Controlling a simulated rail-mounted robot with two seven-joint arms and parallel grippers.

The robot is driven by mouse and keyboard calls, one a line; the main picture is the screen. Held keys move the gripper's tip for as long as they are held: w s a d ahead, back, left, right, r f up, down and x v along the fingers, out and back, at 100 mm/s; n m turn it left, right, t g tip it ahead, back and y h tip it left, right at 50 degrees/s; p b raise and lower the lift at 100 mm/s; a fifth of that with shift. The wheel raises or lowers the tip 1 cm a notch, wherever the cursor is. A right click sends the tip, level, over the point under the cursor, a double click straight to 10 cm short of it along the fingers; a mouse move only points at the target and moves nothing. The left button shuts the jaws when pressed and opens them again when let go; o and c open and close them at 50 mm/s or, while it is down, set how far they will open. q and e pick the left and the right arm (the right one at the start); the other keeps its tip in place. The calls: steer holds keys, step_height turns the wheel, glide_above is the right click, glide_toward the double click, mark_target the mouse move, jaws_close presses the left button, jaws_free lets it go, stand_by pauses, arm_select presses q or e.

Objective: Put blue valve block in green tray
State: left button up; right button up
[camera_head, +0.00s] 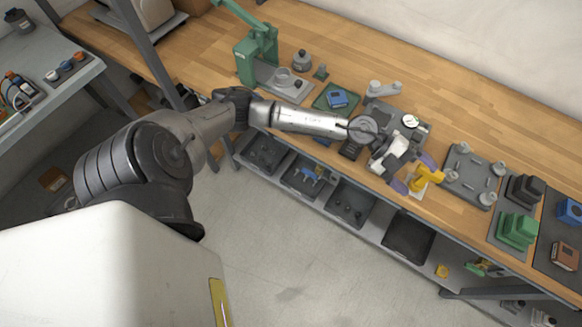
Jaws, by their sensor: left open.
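A blue block (338,98), which looks like the blue valve block, lies on the small green tray (321,103) on the wooden bench. My left arm reaches across in front of the tray. My left gripper (413,174) is open, to the right of the tray and well apart from it. Its purple-tipped fingers are beside a yellow part (428,177) at the bench's front edge; I cannot tell whether they touch it. My right gripper is not in view.
A green press (257,50) stands left of the tray. A grey plate with pegs (470,172), green blocks (517,229) and another blue block (570,211) are to the right. Grey bins (352,203) sit below the bench edge. The back of the bench is clear.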

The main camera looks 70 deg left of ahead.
arm_select(q)
steer(key=s+f+n+g+y, duration=0.1)
steer(key=s+f+n+y, duration=0.3)
steer(key=s+n, duration=0.3)
steer(key=s+f+n+g+y, duration=0.2)
steer(key=s+f+n+y, duration=0.3)
steer(key=s, duration=0.8)
steer(key=s+f+n+g+y, duration=0.1)
steer(key=s+f+n+y, duration=0.3)
steer(key=s+n, duration=0.4)
steer(key=shift+s+a+f+n+g, duration=0.4)
steer(key=shift+s+f, duration=0.15)
steer(key=shift+s, duration=0.7)
